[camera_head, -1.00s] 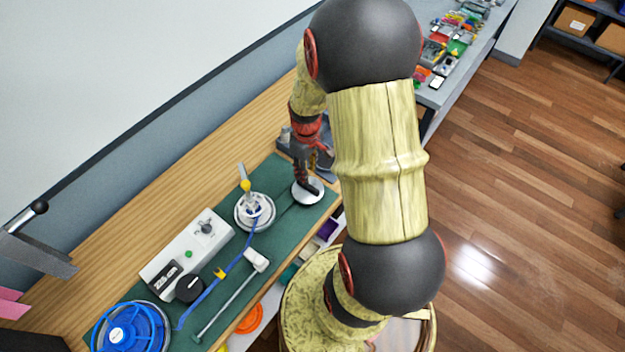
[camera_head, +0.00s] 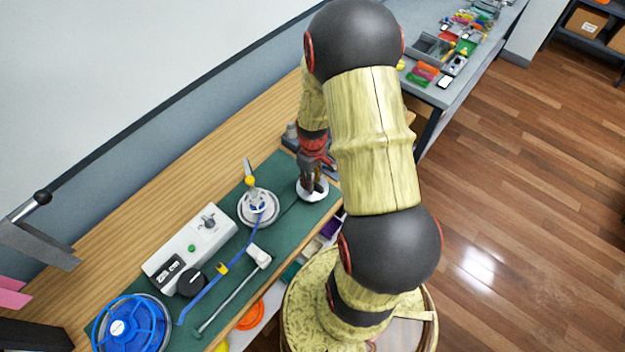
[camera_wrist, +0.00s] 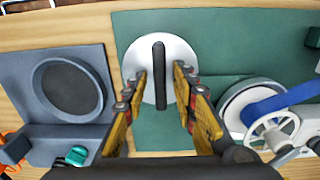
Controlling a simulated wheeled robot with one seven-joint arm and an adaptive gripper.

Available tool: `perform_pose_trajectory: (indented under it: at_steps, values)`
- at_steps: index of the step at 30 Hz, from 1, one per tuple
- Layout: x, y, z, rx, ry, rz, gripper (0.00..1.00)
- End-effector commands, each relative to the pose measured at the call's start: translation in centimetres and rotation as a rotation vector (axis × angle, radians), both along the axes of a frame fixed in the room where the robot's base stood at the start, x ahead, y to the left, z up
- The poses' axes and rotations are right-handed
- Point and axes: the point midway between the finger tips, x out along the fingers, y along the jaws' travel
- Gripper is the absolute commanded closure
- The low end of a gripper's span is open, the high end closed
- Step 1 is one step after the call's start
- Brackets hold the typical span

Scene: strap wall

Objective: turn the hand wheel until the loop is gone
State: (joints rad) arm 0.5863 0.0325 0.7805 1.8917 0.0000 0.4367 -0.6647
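A white round plate (camera_head: 304,194) with a dark bar (camera_wrist: 159,75) across it sits at the right end of the green mat. My gripper (camera_wrist: 160,92) is over this plate, its fingers apart on either side of the bar; contact cannot be told. A blue spoked wheel (camera_head: 118,328) lies at the mat's left end. A white reel with a spoked wheel and yellow-tipped crank (camera_head: 251,181) stands left of my gripper; its spokes also show in the wrist view (camera_wrist: 272,131). A blue strap (camera_head: 206,291) runs from it towards the blue wheel. I cannot make out a clear loop.
A white box (camera_head: 190,246) with a black dial stands on the green mat (camera_head: 290,232) behind the strap. A white-headed rod (camera_head: 232,294) lies in front. A grey block with a round recess (camera_wrist: 68,88) is beside the plate. A metal arm (camera_head: 35,240) juts out at left.

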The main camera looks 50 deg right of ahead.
Motion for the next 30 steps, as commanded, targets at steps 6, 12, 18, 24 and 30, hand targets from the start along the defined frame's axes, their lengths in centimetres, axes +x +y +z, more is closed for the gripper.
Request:
perform_pose_trajectory:
  at_steps: [6, 12, 18, 24, 30]
  values:
    - [0.00, 0.00, 0.02, 0.000, 0.000, 0.000, 0.87]
    - [-0.01, 0.00, 0.02, 0.000, 0.000, 0.000, 0.98]
    - [-0.01, 0.00, 0.02, 0.000, 0.000, 0.000, 1.00]
    - [-0.01, 0.00, 0.03, 0.000, 0.000, -0.005, 1.00]
    - [-0.01, 0.00, 0.03, 0.000, 0.000, -0.056, 1.00]
